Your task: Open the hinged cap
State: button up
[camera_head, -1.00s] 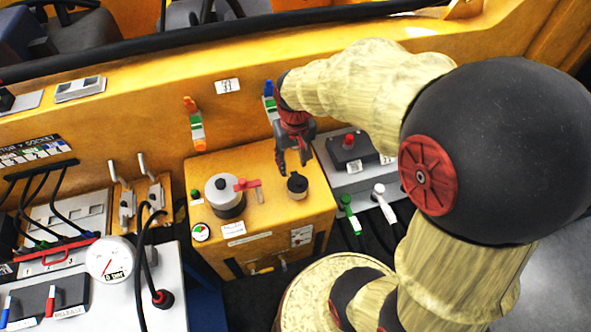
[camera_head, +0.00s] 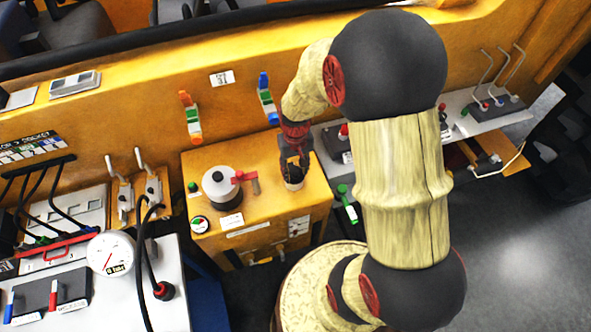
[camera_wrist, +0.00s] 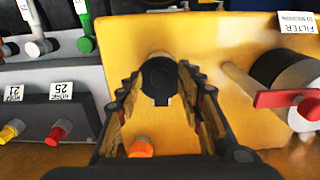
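The hinged cap (camera_wrist: 160,77) is a round black lid with a small tab, on a short neck on top of the yellow box (camera_head: 258,211). In the head view the black cap (camera_head: 293,184) is partly hidden behind my gripper. My gripper (camera_head: 293,168) points down at the cap from above. In the wrist view my gripper (camera_wrist: 160,90) is open, with its fingers on either side of the cap. I cannot tell whether the fingers touch it. The cap looks closed.
A grey filter canister (camera_head: 222,190) with a red handle (camera_head: 242,177) stands left of the cap on the same box. Right of the box are a panel with knobs (camera_wrist: 58,132) and a green lever (camera_head: 346,203). The yellow wall (camera_head: 235,110) rises behind.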

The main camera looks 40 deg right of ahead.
jog(key=c, duration=0.3)
grip_shut()
dwell(0.6)
